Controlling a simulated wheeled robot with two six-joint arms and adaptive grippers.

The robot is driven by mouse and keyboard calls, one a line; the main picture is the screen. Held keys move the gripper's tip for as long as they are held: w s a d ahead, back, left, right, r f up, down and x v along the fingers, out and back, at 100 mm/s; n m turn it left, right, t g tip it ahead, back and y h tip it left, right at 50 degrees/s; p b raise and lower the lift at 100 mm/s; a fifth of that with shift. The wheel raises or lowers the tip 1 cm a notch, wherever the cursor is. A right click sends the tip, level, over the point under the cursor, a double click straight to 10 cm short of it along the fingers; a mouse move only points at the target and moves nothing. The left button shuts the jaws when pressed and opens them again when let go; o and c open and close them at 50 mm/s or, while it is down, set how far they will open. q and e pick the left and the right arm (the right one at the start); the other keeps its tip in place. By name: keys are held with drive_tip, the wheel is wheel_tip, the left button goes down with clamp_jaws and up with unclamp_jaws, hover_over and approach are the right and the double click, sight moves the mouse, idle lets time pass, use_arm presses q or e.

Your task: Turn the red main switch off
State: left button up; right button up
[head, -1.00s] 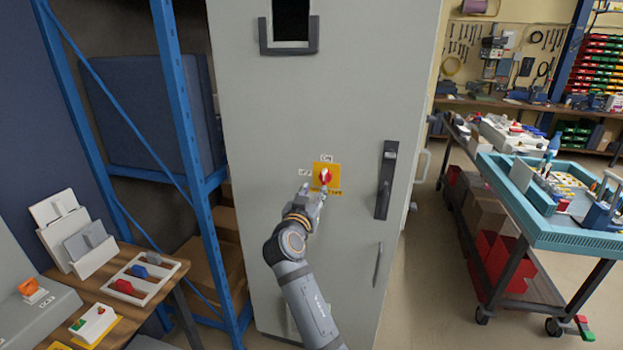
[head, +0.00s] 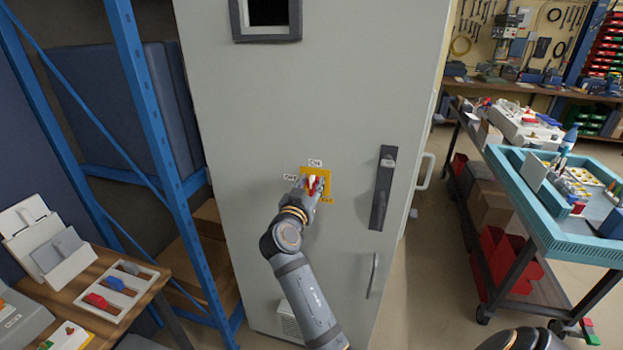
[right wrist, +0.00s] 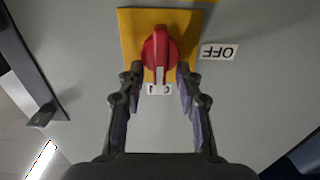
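The red main switch (right wrist: 157,48) is a rotary knob on a yellow plate (right wrist: 130,22) on the grey cabinet door. Its white pointer is at the ON label (right wrist: 153,89); the OFF label (right wrist: 220,51) is off to one side. The wrist view is upside down. My right gripper (right wrist: 160,76) is open, with one finger on each side of the knob's near end; I cannot tell whether they touch it. In the head view the right gripper (head: 312,185) partly covers the switch and plate (head: 322,174). My left gripper is not in view.
The grey cabinet (head: 250,110) has a dark door handle (head: 382,190) right of the switch. A blue rack (head: 150,100) and a wooden table (head: 150,285) with switch pieces stand left. A trolley with a teal tray (head: 540,215) stands right.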

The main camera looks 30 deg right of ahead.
drive_tip(key=shift+s+a+r, duration=0.25)
drive_tip(key=shift+a, duration=0.1)
drive_tip(key=c, duration=0.3)
drive_tip(key=shift+d+f, duration=0.1)
drive_tip(key=shift+c, duration=1.4)
drive_tip(key=shift+w+d, duration=0.1)
clamp_jaws()
drive_tip(key=n, duration=0.5)
drive_tip(key=w+a+n, duration=0.1)
drive_tip(key=n, duration=0.1)
drive_tip(key=shift+f+n, duration=0.25)
drive_tip(key=shift+n, duration=0.05)
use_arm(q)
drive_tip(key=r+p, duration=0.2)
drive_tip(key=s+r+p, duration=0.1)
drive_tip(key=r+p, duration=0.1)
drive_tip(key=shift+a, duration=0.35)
use_arm(e)
drive_tip(key=n, duration=0.3)
drive_tip(key=f+n, duration=0.1)
drive_tip(key=n, duration=0.6)
drive_tip(key=shift+w+a+f, duration=0.2)
drive_tip(key=shift+w+f, duration=0.05)
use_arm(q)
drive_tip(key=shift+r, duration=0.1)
use_arm(e)
drive_tip(key=shift+n, duration=0.3)
